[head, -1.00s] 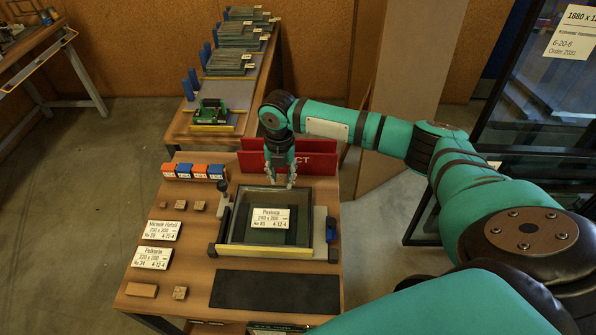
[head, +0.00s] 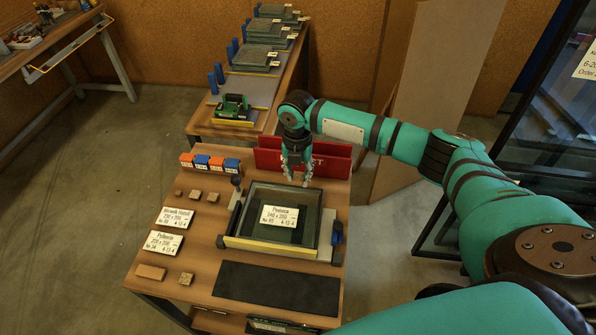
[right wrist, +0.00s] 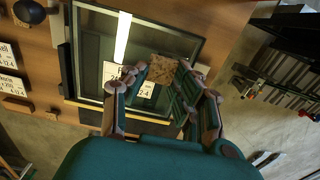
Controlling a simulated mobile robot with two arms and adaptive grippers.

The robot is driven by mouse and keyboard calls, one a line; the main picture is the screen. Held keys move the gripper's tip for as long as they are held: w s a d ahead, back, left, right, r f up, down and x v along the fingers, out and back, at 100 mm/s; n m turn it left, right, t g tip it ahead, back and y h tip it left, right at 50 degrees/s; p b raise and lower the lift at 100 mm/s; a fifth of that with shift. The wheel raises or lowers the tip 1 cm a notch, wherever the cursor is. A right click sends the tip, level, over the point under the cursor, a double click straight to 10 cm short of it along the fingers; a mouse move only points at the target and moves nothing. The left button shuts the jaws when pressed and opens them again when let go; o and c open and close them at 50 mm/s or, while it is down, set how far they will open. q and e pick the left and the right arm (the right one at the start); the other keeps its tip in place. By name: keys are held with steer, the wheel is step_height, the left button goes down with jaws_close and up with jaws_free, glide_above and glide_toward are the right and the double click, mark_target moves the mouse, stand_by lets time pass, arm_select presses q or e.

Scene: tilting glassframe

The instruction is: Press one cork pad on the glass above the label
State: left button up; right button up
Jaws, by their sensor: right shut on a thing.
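The glass unit (head: 262,195) lies in a dark frame on the table, with a white label (head: 280,216) on it. My right gripper (head: 297,182) points down over the far edge of the frame, beyond the label. In the right wrist view, the right gripper (right wrist: 165,75) is shut on a small brown cork pad (right wrist: 162,68), with the glass (right wrist: 97,50) behind it. The fingers and pad partly hide the label (right wrist: 113,72) there. I cannot tell whether the pad touches the glass. My left gripper is not in view.
Small cork pieces (head: 195,195) lie left of the frame, and more (head: 186,279) lie nearer, beside a flat block (head: 150,272). Two printed cards (head: 165,242) lie there too. A red holder (head: 270,161) stands behind the frame. A dark mat (head: 276,287) lies in front.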

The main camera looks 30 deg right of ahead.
mark_target(298, 198)
steer(key=shift+f+b, duration=1.7)
steer(key=shift+f, duration=2.05)
steer(key=shift+f, duration=0.4)
steer(key=o, duration=0.7)
steer(key=shift+r, duration=0.1)
step_height(298, 198, up, 12)
steer(key=shift+a+f, duration=0.1)
